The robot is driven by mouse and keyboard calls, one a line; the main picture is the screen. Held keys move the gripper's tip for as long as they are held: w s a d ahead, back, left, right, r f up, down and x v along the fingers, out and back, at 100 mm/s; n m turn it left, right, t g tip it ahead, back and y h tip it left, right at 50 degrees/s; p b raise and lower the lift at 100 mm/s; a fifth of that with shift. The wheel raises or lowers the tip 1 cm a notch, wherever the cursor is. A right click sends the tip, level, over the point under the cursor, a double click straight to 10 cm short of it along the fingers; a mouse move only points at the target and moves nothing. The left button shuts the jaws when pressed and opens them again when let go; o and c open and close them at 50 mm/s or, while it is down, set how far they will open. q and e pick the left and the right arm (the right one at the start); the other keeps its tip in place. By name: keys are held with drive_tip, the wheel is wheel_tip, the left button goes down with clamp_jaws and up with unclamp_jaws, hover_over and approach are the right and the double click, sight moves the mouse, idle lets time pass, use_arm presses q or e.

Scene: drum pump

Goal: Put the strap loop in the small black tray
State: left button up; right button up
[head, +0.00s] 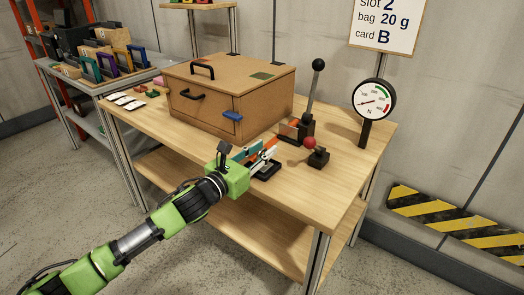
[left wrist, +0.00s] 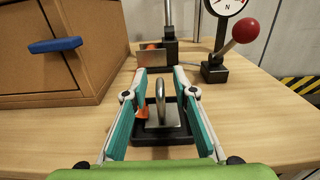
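The small black tray (left wrist: 166,138) lies on the wooden table, and its dark rim also shows in the head view (head: 267,172). A grey upright loop on a flat plate (left wrist: 160,100) sits in the tray. It looks like the strap loop, but I cannot be sure. An orange piece (left wrist: 142,110) shows just left of it, beside my left finger. My left gripper (left wrist: 160,72) is over the tray with its teal fingers apart, one on each side of the grey loop. I see no clear contact with the loop. My right gripper is not in view.
A brown cabinet (head: 205,98) with a blue handle (head: 232,116) stands left of the gripper. Behind the tray are a red-knobbed lever (head: 312,148), a tall black-knobbed lever (head: 316,85) and a round gauge (head: 374,99). The table's front right (head: 320,195) is clear.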

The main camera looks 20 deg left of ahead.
use_arm(q)
drive_tip(key=v, duration=1.2)
drive_tip(key=s+a+f+n+g+y, duration=0.2)
drive_tip(key=f+n, duration=0.5)
drive_tip(key=f, duration=0.2)
drive_tip(key=s+a+f+n+g+y, duration=0.1)
drive_tip(key=s+f+n+g+y, duration=0.15)
drive_tip(key=f+n, duration=0.6)
drive_tip(key=s+a+f+n+g+y, duration=0.1)
drive_tip(key=s+a+f+n+y, duration=0.15)
drive_tip(key=f+n, duration=0.55)
drive_tip(key=s+d+f+n+g, duration=0.4)
drive_tip(key=s+f+n, duration=0.3)
drive_tip(key=s+f, duration=0.3)
drive_tip(key=s+d+f+n+g+h, duration=0.1)
drive_tip(key=s+d+f+n+g, duration=0.4)
drive_tip(key=s+f, duration=0.5)
drive_tip(key=shift+s+d+n, duration=0.2)
drive_tip(key=shift+s+n, duration=0.95)
drive_tip(key=shift+n, duration=0.1)
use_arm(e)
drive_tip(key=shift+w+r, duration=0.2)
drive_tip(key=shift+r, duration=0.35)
